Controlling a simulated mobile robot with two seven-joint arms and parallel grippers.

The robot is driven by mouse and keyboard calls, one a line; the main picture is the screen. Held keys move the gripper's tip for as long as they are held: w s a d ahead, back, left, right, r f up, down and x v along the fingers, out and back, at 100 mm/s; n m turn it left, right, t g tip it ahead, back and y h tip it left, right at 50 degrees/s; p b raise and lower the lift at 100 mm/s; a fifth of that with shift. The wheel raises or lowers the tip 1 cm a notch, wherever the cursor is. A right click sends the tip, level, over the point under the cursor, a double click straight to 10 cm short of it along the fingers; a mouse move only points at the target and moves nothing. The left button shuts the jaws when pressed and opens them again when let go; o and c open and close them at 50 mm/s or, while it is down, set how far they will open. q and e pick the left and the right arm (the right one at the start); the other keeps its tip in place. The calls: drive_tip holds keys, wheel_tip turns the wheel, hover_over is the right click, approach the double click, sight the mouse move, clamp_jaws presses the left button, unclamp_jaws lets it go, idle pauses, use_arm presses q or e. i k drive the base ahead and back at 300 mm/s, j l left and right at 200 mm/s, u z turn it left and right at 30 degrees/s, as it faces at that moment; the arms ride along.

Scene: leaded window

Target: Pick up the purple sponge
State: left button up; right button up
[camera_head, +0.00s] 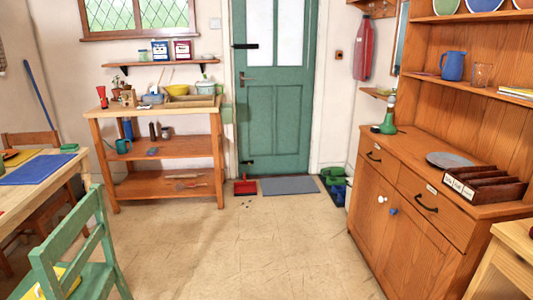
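No thing in view is clearly a purple sponge. A small flat blue-grey or purplish block (152,151) lies on the middle shelf of the wooden shelf unit against the back wall, right of a teal mug (122,146). It is too small to tell whether it is the sponge. Neither of my grippers is in view.
The shelf unit (170,147) stands left of a green door (275,95). A table (75,165) and green chair (85,245) stand at the left, a wooden dresser (410,200) at the right. The middle floor (235,255) is mostly clear. A red dustpan (245,187) lies by the door.

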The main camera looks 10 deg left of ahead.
sight(152, 151)
drive_tip(key=i+u, duration=0.45)
drive_tip(key=i, duration=1.6)
drive_tip(key=i+l+u, duration=0.1)
drive_tip(key=i, duration=0.6)
drive_tip(key=i+u, duration=0.4)
drive_tip(key=k+l, duration=0.05)
